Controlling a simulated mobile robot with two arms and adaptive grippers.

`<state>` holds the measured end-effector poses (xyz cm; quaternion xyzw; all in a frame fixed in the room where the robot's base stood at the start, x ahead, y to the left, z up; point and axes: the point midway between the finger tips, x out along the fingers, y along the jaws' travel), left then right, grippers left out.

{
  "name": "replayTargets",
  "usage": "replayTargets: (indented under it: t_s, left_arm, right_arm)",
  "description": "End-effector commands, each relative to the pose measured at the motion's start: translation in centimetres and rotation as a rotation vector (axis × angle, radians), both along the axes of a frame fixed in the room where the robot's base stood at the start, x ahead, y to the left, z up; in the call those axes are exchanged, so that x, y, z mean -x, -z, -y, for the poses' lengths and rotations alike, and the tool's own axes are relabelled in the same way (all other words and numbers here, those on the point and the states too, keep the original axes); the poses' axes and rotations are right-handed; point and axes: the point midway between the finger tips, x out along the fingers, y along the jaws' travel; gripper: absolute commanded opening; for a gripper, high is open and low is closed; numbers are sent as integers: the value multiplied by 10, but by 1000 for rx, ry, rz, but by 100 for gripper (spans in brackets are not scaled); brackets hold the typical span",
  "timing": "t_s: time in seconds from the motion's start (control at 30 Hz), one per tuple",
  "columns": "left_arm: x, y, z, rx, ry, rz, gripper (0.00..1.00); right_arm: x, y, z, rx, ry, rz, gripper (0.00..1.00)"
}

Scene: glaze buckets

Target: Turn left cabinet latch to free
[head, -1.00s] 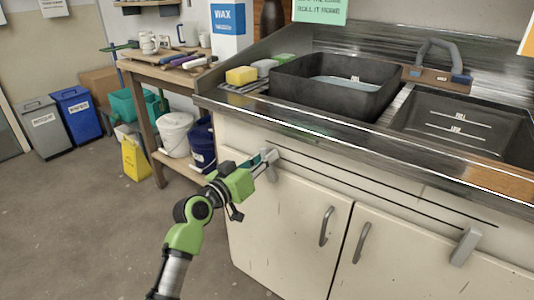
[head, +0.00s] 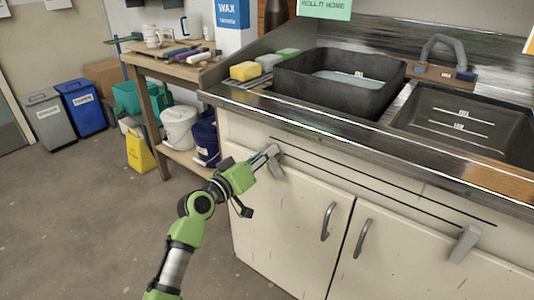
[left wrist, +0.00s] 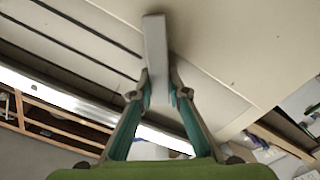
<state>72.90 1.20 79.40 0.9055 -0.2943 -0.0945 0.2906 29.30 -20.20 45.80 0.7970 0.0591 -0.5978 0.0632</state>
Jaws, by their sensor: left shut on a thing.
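The left cabinet latch (head: 278,170) is a grey bar on the cream cabinet front, near the top left of the left door (head: 285,215). It hangs roughly downward, slightly tilted in the head view. My left gripper (head: 268,154) reaches the latch from the left. In the left wrist view the latch (left wrist: 155,45) runs straight ahead, and the teal-lined fingers of the gripper (left wrist: 160,92) are shut on its near end. The fingers hide part of that end. My right gripper is not in view.
A second latch (head: 465,244) hangs at the right door. Two door handles (head: 327,222) (head: 362,238) stick out between. The counter edge (head: 350,143) overhangs above. A wooden bench (head: 150,95) with buckets stands left. The floor before the cabinet is open.

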Motion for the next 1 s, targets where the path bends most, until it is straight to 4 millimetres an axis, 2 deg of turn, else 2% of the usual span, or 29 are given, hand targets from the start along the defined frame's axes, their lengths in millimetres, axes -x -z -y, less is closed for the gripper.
replayTargets:
  t_s: [0.07, 0.1, 0.13, 0.57, 0.77, 1.0]
  left_arm:
    - [0, 0, 0, -1, -1, 1, 0]
    - [0, 0, 0, -1, -1, 1, 26]
    - [0, 0, 0, -1, -1, 1, 33]
    - [4, 1, -3, -1, -1, 0, 33]
    - [29, 2, -22, -3, -2, 0, 33]
    - [70, 2, -52, -5, -3, 0, 33]
  right_arm:
    - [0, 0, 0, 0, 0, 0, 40]
    - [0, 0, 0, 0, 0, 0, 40]
    - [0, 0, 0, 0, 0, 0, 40]
    - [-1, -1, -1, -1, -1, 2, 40]
    - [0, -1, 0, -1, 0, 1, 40]
    - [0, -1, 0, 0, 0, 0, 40]
